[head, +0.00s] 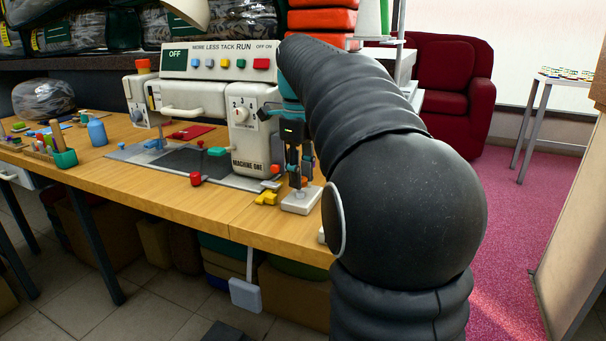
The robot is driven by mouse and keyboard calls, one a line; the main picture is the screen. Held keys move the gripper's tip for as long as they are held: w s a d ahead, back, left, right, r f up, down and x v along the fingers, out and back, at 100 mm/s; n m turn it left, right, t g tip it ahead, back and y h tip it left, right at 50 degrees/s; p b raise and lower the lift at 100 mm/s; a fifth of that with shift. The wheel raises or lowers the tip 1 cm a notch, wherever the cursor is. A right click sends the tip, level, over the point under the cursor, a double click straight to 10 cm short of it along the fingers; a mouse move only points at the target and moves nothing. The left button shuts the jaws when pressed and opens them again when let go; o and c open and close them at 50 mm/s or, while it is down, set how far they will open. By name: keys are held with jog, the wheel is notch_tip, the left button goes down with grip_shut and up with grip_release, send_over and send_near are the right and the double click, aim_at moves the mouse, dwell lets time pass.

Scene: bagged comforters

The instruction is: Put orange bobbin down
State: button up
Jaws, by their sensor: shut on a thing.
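My gripper (300,174) points down at the right end of the sewing machine, above a small white base (301,200) on the wooden table. Its fingers are closed on a small orange piece, which looks like the orange bobbin (305,171). The fingers hide most of the bobbin. I cannot tell whether it touches anything below. My black arm covers the area to the right of the gripper.
The sewing machine (248,130) stands just left of my gripper. A yellow piece (266,198) and a red knob (196,179) sit near the table (200,205) front. A blue bottle (96,131) and a spool rack (40,152) stand at left.

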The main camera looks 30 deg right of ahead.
jog(key=shift+f, duration=0.6)
jog(key=o, duration=0.8)
jog(key=shift+c, duration=0.2)
jog(key=shift+r, duration=0.1)
notch_tip(320, 180, up, 13)
jog(key=p, duration=0.1)
jog(key=shift+p, duration=0.3)
